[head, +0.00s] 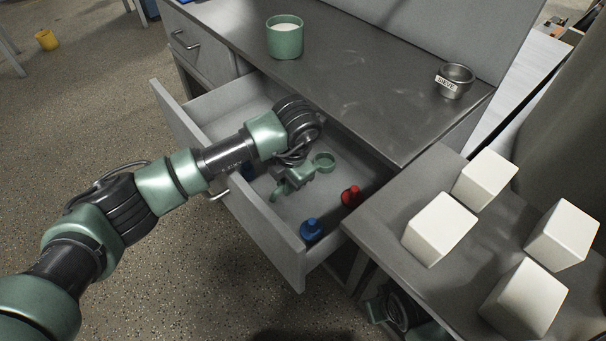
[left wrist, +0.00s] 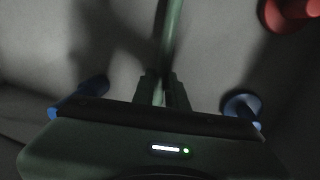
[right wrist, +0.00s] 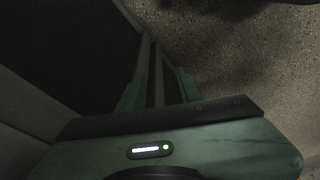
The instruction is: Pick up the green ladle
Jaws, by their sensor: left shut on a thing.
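The green ladle (head: 323,162) is in the open drawer, its round cup showing beyond my left gripper in the head view. In the left wrist view its green handle (left wrist: 172,35) runs up from between the fingers. My left gripper (head: 303,173) reaches down into the drawer and is shut on the handle; the fingers (left wrist: 163,80) sit close on both sides of it. I cannot tell whether the ladle touches the drawer floor. My right gripper (right wrist: 158,85) is open and low beside grey furniture, with no ladle in it.
The counter above bears a green cup (head: 285,38) and a metal bowl (head: 455,80). Several white blocks (head: 440,229) stand on the right-hand table (head: 385,215).

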